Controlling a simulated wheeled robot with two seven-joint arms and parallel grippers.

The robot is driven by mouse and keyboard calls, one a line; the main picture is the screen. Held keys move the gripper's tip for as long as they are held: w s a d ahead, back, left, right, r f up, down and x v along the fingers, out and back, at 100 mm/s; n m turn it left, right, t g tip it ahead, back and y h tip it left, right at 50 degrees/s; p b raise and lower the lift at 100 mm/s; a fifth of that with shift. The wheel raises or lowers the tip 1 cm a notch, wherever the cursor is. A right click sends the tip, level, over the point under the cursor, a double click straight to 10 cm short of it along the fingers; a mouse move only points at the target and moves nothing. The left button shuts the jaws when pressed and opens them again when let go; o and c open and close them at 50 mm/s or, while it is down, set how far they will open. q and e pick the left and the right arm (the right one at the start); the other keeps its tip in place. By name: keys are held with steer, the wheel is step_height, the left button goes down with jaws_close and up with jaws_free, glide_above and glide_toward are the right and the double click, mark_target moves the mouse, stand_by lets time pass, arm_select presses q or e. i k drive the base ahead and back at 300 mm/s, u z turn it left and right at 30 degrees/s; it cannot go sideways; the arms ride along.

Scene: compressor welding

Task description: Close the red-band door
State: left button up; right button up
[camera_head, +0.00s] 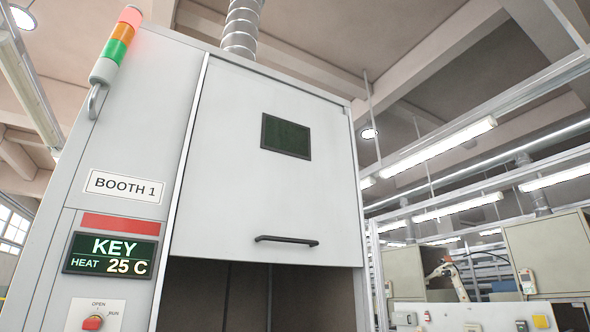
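A tall light-grey booth carries a "BOOTH 1" label and a red band (121,223) on its left front panel. Its white door (230,150) has a small dark window (286,137) and a black horizontal handle (286,241) near its lower edge. The door's lower edge stands well above the bottom of the picture, and a dark opening (225,295) shows below it. Neither of my grippers shows in the head view.
Under the red band, a display (110,255) reads KEY, HEAT 25 C. Below it is a switch (92,322) marked OPEN and RUN. A red-orange-green light tower (119,42) stands at upper left. Other cabinets (550,255) and a robot arm (449,278) stand at right.

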mark_target(268, 177)
steer(key=u, duration=0.3)
steer(key=k, duration=0.45)
steer(key=u, duration=0.45)
steer(key=i, duration=0.85)
steer(key=u, duration=0.25)
